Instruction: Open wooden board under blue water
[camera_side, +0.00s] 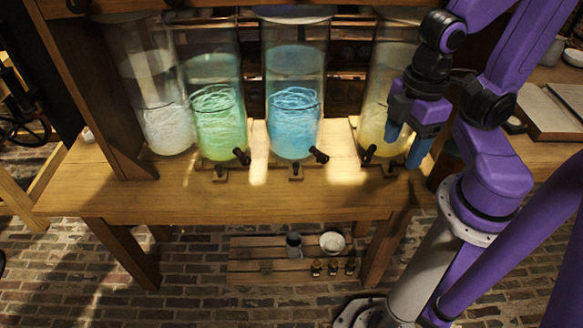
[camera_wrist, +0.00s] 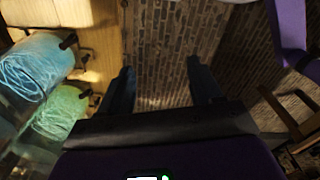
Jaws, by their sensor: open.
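The blue water jar (camera_side: 293,125) stands third from the left on the wooden table in the side view; it also shows at the upper left of the wrist view (camera_wrist: 35,68). A small wooden board (camera_side: 296,178) sits at the table's front, below the blue jar and its black tap (camera_side: 320,156). I cannot tell from here whether the board is open. My gripper (camera_side: 405,147) is open and empty, pointing down in front of the yellow jar, right of the blue jar. Its two fingers also show apart in the wrist view (camera_wrist: 161,76), with brick floor between them.
A white jar (camera_side: 167,128), a green jar (camera_side: 219,125) and a yellow jar (camera_side: 371,122) share the table (camera_side: 200,201). Black taps jut forward. A low slatted shelf (camera_side: 267,266) holds a bowl and small bottles. Brick floor in front is clear.

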